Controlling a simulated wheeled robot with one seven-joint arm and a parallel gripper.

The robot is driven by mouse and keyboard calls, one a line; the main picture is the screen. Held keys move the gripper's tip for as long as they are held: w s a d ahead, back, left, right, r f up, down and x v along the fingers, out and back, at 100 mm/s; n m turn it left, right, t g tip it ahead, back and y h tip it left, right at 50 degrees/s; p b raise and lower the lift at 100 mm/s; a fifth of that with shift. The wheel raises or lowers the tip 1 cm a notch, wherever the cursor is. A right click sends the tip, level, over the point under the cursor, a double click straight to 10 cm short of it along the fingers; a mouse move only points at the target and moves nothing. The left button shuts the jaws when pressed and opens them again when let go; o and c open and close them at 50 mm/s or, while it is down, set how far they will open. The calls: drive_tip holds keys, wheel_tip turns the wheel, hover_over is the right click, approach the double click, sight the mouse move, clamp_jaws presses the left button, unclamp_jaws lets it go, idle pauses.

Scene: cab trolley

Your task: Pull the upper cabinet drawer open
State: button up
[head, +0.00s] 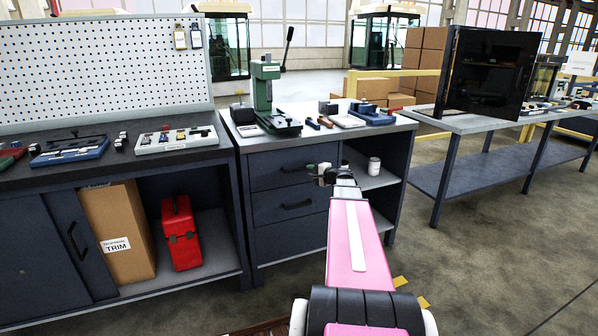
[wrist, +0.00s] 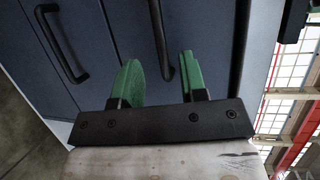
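The upper cabinet drawer (head: 275,166) is dark blue-grey and looks shut, flush with the drawer below. Its black bar handle (head: 296,169) also shows in the wrist view (wrist: 158,35). My gripper (head: 320,171) is at the right end of the drawer front in the head view. In the wrist view its two green fingers (wrist: 160,76) are open and apart. The upper handle's near end appears between them, with a gap on each side. I cannot tell whether the handle is at fingertip depth. Nothing is held.
A lower drawer's handle (wrist: 62,42) shows left in the wrist view. A green press (head: 268,95) and small parts stand on the cabinet top. Open shelves with a white cup (head: 374,166) are to the right. A workbench (head: 110,155) adjoins on the left. Floor in front is clear.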

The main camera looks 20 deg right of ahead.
sight(300, 170)
drive_tip(key=x, duration=0.8)
drive_tip(key=shift+f, duration=0.1)
clamp_jaws()
